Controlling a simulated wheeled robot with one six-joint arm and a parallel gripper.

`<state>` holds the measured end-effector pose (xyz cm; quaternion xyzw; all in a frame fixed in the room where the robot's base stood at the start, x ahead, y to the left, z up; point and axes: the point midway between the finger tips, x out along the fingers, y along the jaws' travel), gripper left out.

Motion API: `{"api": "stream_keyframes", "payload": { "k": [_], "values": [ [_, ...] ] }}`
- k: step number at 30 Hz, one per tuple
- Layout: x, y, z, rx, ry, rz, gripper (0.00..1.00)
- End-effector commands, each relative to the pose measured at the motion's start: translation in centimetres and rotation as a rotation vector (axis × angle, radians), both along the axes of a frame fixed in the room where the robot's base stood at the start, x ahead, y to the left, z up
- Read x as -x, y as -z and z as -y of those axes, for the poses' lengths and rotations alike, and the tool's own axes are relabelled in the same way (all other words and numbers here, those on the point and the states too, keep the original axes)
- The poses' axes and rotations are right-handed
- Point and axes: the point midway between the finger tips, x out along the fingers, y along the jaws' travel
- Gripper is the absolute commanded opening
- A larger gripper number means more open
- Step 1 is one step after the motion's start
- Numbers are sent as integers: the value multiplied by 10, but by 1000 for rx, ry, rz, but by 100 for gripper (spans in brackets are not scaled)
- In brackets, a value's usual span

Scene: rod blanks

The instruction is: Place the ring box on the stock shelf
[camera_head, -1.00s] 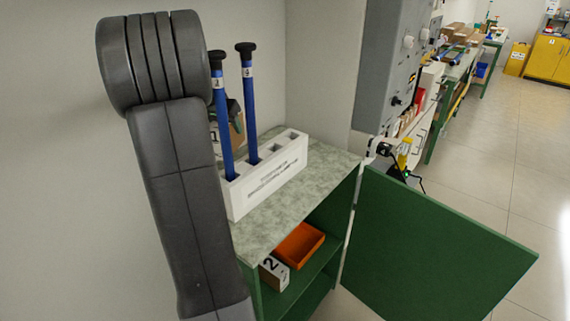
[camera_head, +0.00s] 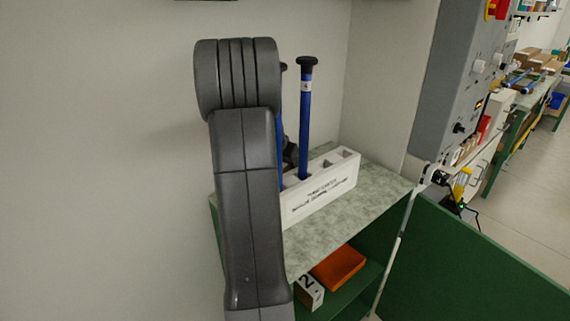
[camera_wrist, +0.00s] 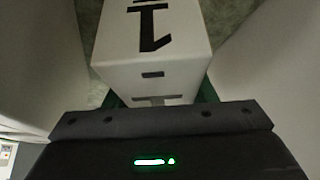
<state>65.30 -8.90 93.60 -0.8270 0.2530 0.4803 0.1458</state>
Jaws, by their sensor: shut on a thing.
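A white box (camera_wrist: 152,72) with a black mark like an upside-down 1 fills the middle of the wrist view; I take it to be the ring box. My gripper (camera_wrist: 158,96) is shut on it, with green finger parts at its lower corners. In the head view my own arm hides most of my gripper and the box; only a dark bit shows behind the rod rack. The stock shelf, as I take it, is the green shelf (camera_head: 350,301) inside the open cabinet. It bears an orange tray (camera_head: 339,266) and a box marked 2 (camera_head: 311,292).
A white rack (camera_head: 322,193) with a blue rod (camera_head: 305,120) upright in it stands on the speckled cabinet top (camera_head: 375,205); a second rod is mostly hidden behind my arm. The open green door (camera_head: 470,262) juts out to the right. A grey wall panel (camera_head: 455,90) stands behind.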

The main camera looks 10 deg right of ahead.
Motion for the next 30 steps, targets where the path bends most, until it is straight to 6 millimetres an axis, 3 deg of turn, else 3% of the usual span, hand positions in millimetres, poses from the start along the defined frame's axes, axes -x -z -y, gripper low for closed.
{"api": "stream_keyframes", "payload": {
  "k": [9, 10, 13, 23, 30],
  "values": [
    [-1, 3, 0, -1, 0, 3, 23],
    [0, 3, 0, 0, 0, 2, 53],
    [0, 1, 0, -1, 0, 2, 72],
    [0, 0, 0, -1, 0, 2, 73],
    [10, -26, -8, -1, -1, 6, 73]
  ]
}}
